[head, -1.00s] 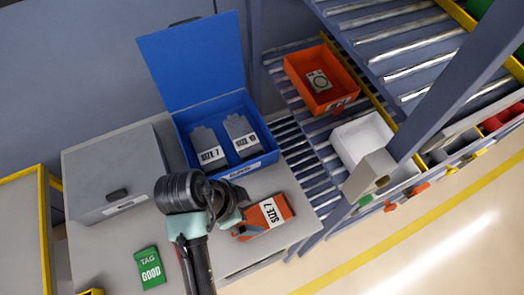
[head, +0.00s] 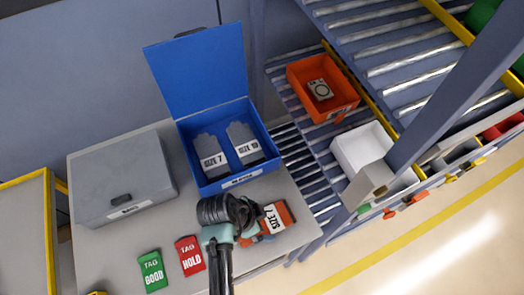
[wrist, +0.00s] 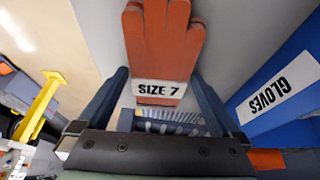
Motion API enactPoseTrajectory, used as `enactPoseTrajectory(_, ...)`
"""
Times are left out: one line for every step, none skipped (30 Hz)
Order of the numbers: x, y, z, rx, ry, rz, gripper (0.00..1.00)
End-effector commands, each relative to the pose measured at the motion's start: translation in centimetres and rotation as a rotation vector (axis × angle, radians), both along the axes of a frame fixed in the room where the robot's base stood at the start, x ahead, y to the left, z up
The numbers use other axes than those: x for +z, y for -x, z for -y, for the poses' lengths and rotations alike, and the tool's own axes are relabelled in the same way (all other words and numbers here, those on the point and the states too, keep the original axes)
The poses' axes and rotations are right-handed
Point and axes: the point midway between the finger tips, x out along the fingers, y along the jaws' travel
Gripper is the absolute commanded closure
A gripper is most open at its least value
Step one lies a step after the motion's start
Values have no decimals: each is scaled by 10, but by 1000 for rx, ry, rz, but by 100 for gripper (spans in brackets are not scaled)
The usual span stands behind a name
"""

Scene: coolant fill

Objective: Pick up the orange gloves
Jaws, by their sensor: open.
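The orange gloves (head: 279,214) with a white SIZE 7 label lie on the grey table, in front of the blue box, partly hidden by my gripper in the head view. In the wrist view the gloves (wrist: 158,40) lie with their fingers pointing away, label across the cuff end. My gripper (head: 254,236) is open at the cuff end of the gloves. In the wrist view the two fingers of my gripper (wrist: 161,78) stand apart, one on each side of the label. I cannot tell whether they touch the gloves.
The open blue GLOVES box (head: 227,183) holds two grey gloves marked with sizes. A grey lidded box (head: 120,175) stands left. A green GOOD tag (head: 152,271) and a red HOLD tag (head: 190,255) lie in front. A roller rack with an orange bin (head: 322,90) stands right.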

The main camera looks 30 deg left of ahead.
Motion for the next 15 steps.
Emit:
enactPoseTrajectory(0,0,0,0,-1,1,0)
enactPoseTrajectory(0,0,0,0,0,0,0)
enactPoseTrajectory(0,0,0,0,0,0,0)
enactPoseTrajectory(0,0,0,0,0,0,4)
enactPoseTrajectory(0,0,0,0,0,0,9)
enactPoseTrajectory(0,0,0,0,0,0,16)
enactPoseTrajectory(0,0,0,0,0,0,22)
enactPoseTrajectory(0,0,0,0,0,0,27)
enactPoseTrajectory(0,0,0,0,0,0,34)
enactPoseTrajectory(0,0,0,0,0,0,40)
enactPoseTrajectory(0,0,0,0,0,0,45)
enactPoseTrajectory(0,0,0,0,0,0,52)
enactPoseTrajectory(0,0,0,0,0,0,58)
enactPoseTrajectory(0,0,0,0,0,0,63)
enactPoseTrajectory(1,0,0,0,0,0,64)
